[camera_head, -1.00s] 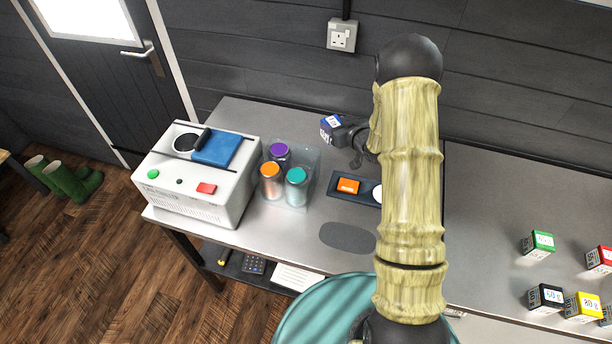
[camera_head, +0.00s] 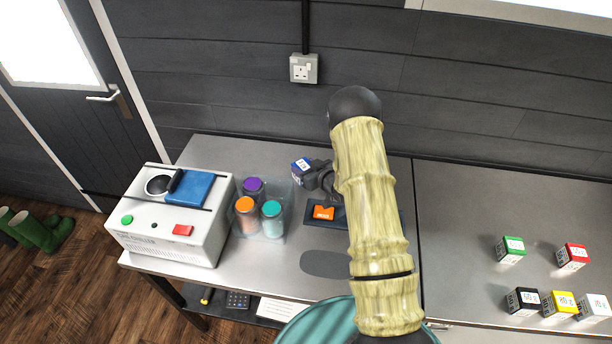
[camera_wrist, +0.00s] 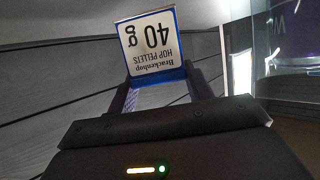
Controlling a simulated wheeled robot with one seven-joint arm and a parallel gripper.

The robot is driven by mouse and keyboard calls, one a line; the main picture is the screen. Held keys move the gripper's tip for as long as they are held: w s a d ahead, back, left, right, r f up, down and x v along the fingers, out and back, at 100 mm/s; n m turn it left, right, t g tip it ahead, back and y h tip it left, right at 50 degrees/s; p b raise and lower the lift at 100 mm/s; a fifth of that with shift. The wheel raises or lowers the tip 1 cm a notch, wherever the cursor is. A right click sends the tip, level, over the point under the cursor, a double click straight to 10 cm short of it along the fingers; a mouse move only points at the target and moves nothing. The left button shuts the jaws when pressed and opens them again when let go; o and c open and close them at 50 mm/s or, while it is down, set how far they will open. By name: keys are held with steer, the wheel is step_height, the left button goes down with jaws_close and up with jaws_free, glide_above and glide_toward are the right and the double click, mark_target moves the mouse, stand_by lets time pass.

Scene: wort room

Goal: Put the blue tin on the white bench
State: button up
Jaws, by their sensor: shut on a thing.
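The blue tin (camera_head: 301,165), a small box with a white label top, is held in my gripper (camera_head: 313,172) above the back of the grey steel counter (camera_head: 225,150). In the wrist view, the tin (camera_wrist: 152,45) sits between the two fingers (camera_wrist: 162,90). Its white label reads "40 g hop pellets" upside down, with a blue edge. My arm hides part of the counter behind it. I cannot make out a white bench in these frames.
A white machine (camera_head: 170,225) stands at the counter's left end. Beside it is a clear holder (camera_head: 285,222) with purple, orange and teal-lidded jars. An orange block (camera_head: 323,213) lies on a dark tray. Green, red, black, yellow and white tins stand on the right counter (camera_head: 460,215).

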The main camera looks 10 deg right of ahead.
steer(key=shift+w+f+p, duration=0.15)
steer(key=shift+f+p, duration=0.65)
steer(key=shift+f, duration=1.25)
steer(key=shift+s+a, duration=0.1)
steer(key=shift+s, duration=0.1)
steer(key=shift+f, duration=0.1)
steer(key=o, duration=1)
